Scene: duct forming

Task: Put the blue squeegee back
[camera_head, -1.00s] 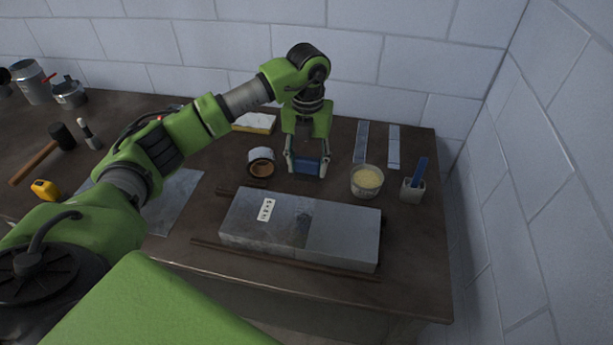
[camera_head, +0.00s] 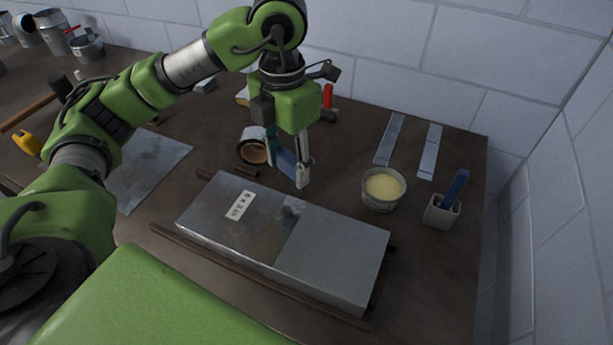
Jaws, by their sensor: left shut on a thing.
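My left gripper (camera_head: 290,172) is shut on the blue squeegee (camera_head: 284,164), a flat blue piece partly hidden between its fingers. The gripper points down and holds it above the table, just behind the grey metal duct (camera_head: 330,252). I cannot tell whether the squeegee touches anything below. Another blue-handled tool (camera_head: 457,186) stands tilted in a small light cup (camera_head: 441,212) at the right. My right gripper is not in view.
A tub of pale yellow paste (camera_head: 382,189) stands between the gripper and the cup. Two flat metal strips (camera_head: 389,139) lie behind it. A tape roll (camera_head: 253,147) lies left of the gripper. Dark bars (camera_head: 250,275) run along the duct. A wall closes the right side.

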